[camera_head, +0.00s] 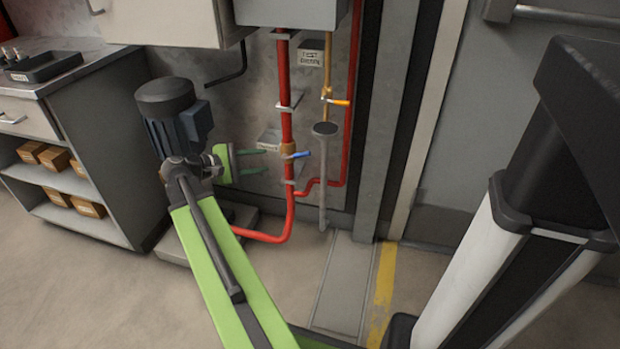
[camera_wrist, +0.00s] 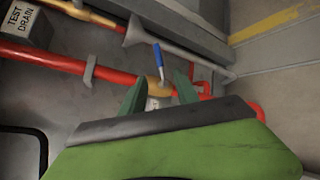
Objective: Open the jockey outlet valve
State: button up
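The valve (camera_head: 288,148) is a brass body on the red vertical pipe, with a blue lever (camera_head: 297,155) pointing right, across the pipe. I read this as the jockey outlet valve; no label on it is legible. My gripper (camera_head: 265,161) is open and empty, its two green fingers pointing right toward the pipe, just left of the valve. In the wrist view the brass body (camera_wrist: 157,88) shows between and beyond the fingertips, and the blue lever (camera_wrist: 161,60) stands across the pipe. The fingers appear apart from the lever; exact depth is unclear.
A second valve with an orange lever (camera_head: 338,102) is above right, under a TEST DRAIN sign (camera_head: 311,57). A grey drain funnel (camera_head: 324,130) stands just right of the blue lever. A dark blue motor (camera_head: 175,115) is behind my arm. A shelf cabinet (camera_head: 110,165) is at left.

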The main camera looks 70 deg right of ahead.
aim_at(310, 154)
jog(key=b+x, duration=0.2)
jog(key=x, duration=0.7)
jog(key=b+x, duration=0.2)
jog(key=x, duration=0.7)
jog(key=shift+s+d+r, duration=0.1)
jog(key=shift+s+r, duration=0.05)
jog(key=shift+s, duration=0.3)
grip_shut()
dwell(0.4)
